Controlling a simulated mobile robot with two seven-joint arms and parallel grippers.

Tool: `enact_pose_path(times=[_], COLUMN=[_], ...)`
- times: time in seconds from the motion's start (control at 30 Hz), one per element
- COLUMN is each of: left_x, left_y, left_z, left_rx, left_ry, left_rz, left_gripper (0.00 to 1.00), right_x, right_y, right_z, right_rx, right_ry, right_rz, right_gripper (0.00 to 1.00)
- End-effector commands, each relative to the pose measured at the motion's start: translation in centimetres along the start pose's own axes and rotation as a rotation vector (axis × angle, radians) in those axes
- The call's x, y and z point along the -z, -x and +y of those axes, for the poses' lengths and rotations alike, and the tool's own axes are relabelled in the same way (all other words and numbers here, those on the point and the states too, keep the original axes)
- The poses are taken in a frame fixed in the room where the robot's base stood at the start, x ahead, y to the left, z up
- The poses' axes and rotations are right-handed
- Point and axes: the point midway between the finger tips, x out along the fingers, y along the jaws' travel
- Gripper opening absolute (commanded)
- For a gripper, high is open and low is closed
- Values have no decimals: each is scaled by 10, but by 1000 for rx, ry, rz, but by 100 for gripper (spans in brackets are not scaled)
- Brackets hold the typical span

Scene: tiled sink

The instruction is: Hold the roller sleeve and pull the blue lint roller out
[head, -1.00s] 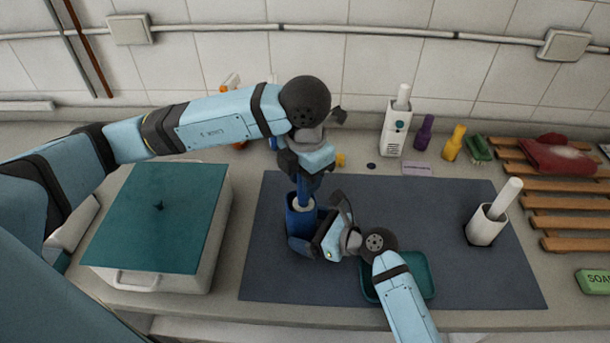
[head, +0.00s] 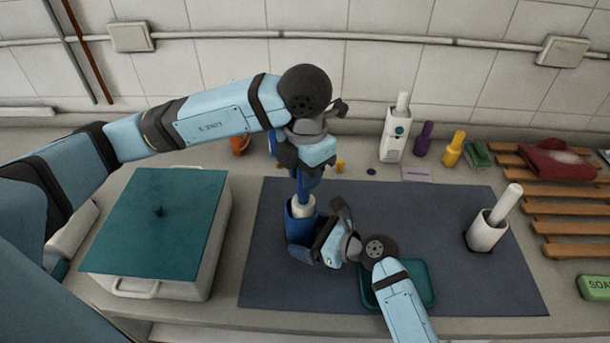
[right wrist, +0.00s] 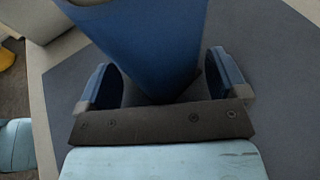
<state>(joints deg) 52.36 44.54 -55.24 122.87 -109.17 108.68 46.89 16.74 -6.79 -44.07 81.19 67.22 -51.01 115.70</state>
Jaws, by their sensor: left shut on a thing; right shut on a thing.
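The blue roller sleeve (head: 299,228) stands upright on the dark mat. My right gripper (head: 317,252) is shut on the sleeve low down, and in the right wrist view its fingers (right wrist: 165,85) sit on either side of the blue sleeve (right wrist: 150,45). The lint roller (head: 303,207) shows its white roll at the sleeve's mouth, with its lower part hidden inside. My left gripper (head: 304,176) is above the sleeve, shut on the roller's blue handle, which it mostly hides.
A teal tray (head: 425,283) lies beneath my right arm. A white box with a teal lid (head: 160,215) is at left. Bottles and a wooden rack (head: 575,202) stand behind and right.

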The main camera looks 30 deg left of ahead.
Motion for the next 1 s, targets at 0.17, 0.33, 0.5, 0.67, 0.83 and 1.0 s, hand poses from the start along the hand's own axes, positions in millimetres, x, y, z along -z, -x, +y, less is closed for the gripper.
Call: enact_pose_path(times=[0.17,0.33,0.5,0.67,0.83,1.0], left_x=[0,0,0,0,0,0], left_y=[8,15,22,28,35,42], left_z=[-1,-1,-1,-1,-1,-1], left_rx=[3,3,2,2,3,1], left_ry=[-1,-1,-2,-2,-2,-1], left_rz=[-3,-3,-3,-3,-3,-3], left_gripper=[2,2,2,2,2,2], right_x=[1,1,1,1,1,1], right_y=[0,0,0,0,0,0], right_z=[0,0,0,0,0,0], right_rx=[-1,-1,-1,-1,-1,-1], right_ry=[-1,-1,-1,-1,-1,-1], right_rz=[1,1,1,1,1,2], right_gripper=[68,68,68,68,68,68])
